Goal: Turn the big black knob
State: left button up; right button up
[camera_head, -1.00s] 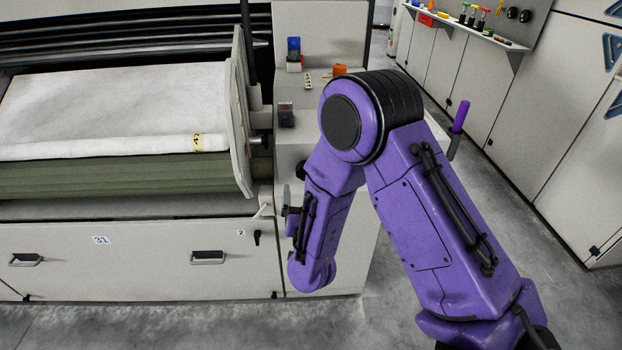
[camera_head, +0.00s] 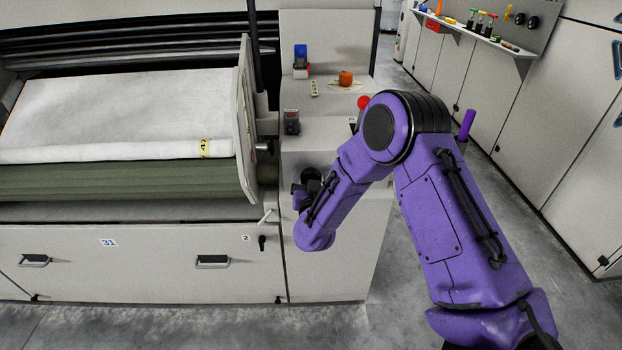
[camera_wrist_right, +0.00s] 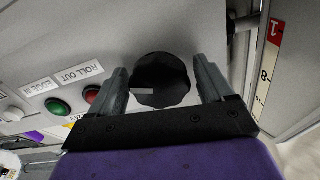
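The big black knob (camera_head: 311,174) is on the front of the pale machine cabinet, partly hidden by my right gripper (camera_head: 303,192). In the right wrist view the round knob (camera_wrist_right: 160,80) lies between the two grey fingers of the same gripper (camera_wrist_right: 163,85). The fingers are apart, with a narrow gap showing on each side of the knob, so they do not look clamped on it. A small pale bar mark shows on the knob's face. My left gripper is not in view.
A green button (camera_wrist_right: 57,107) and a red button (camera_wrist_right: 91,94) sit left of the knob in the wrist view. An orange cup (camera_head: 346,78) and a red ball-shaped top (camera_head: 364,102) are on the cabinet top. Open floor lies in front.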

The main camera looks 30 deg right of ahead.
jog(key=c, duration=0.7)
jog(key=shift+c, duration=0.2)
jog(key=shift+m, duration=0.3)
jog(key=m, duration=0.3)
jog(key=shift+f+b, duration=0.1)
jog(key=shift+b, duration=0.2)
jog(key=shift+m+b, duration=0.35)
jog(key=shift+m, duration=1.65)
jog(key=o, duration=1)
jog(key=shift+o, duration=0.2)
